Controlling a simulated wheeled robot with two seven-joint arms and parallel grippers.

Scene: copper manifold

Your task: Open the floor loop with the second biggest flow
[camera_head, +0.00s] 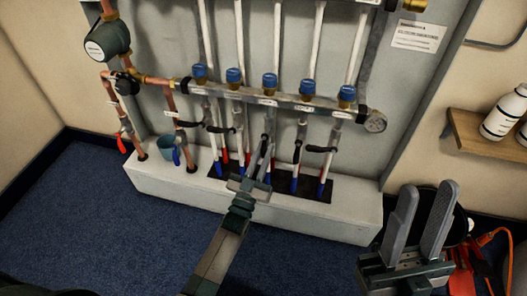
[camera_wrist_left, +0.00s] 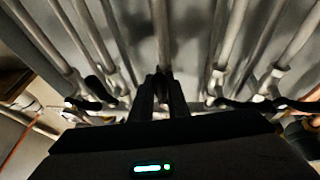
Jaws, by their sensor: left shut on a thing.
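The manifold bar (camera_head: 290,101) carries a row of blue caps (camera_head: 270,81), with white pipes and black levers below. The first lever (camera_head: 185,124), second lever (camera_head: 220,129) and rightmost lever (camera_head: 320,149) lie crosswise. The fourth lever (camera_head: 297,150) hangs along its pipe. My left gripper (camera_head: 266,152) is shut at the middle loop, apparently on its black lever, mostly hidden by the fingers. In the left wrist view its fingers (camera_wrist_left: 162,95) stand in front of the middle pipe (camera_wrist_left: 161,35). Flow readings are too small to read. My right gripper (camera_head: 426,203) is open and empty.
A gauge (camera_head: 375,122) ends the bar. A pale plinth (camera_head: 340,216) runs below. A wooden shelf (camera_head: 478,140) holds a white bottle (camera_head: 505,112).

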